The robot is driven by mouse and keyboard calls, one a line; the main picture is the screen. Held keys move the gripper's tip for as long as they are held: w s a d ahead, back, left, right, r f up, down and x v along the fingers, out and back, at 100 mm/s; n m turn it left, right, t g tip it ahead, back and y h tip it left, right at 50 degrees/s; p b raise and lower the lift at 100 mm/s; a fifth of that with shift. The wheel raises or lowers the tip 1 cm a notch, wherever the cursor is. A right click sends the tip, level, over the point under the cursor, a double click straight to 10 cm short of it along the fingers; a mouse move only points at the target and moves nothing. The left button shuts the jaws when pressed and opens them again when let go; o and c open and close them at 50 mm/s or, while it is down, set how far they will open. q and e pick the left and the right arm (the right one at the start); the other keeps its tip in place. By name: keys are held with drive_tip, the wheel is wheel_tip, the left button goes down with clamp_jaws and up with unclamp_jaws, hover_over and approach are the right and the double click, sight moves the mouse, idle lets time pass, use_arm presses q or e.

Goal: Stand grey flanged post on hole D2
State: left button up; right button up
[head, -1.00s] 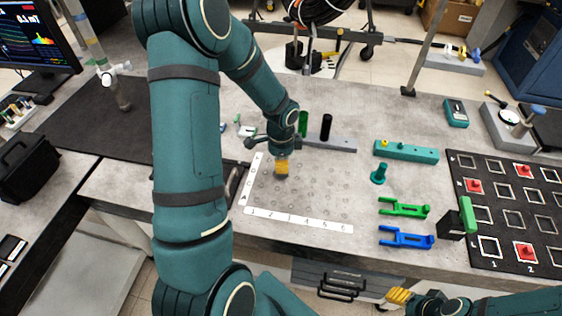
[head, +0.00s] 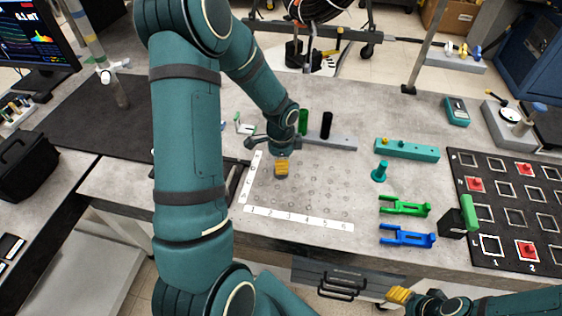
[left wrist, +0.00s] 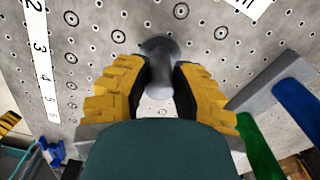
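The grey flanged post (left wrist: 160,72) is between the yellow fingers of my left gripper (left wrist: 162,75) in the left wrist view. The fingers press on its stem from both sides, and its wider flange is at the far end, towards the board. In the head view my left gripper (head: 282,167) points down over the back left part of the pale hole board (head: 315,205); the post is mostly hidden there. I cannot tell whether the flange touches the board, or which hole is under it. My right gripper (head: 398,295) is at the bottom edge, away from the board; its opening is unclear.
A grey block with green and black posts (head: 340,142) stands behind the board. To the right are a teal flanged post (head: 380,171), a teal block (head: 407,151), green (head: 405,206) and blue (head: 407,237) brackets, and a black grid mat (head: 515,215).

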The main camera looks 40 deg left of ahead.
use_arm(q)
drive_tip(key=o, duration=0.3)
drive_tip(key=shift+r, duration=0.15)
wheel_tip(320, 180, up, 12)
drive_tip(key=shift+f, duration=0.1)
idle(0.3)
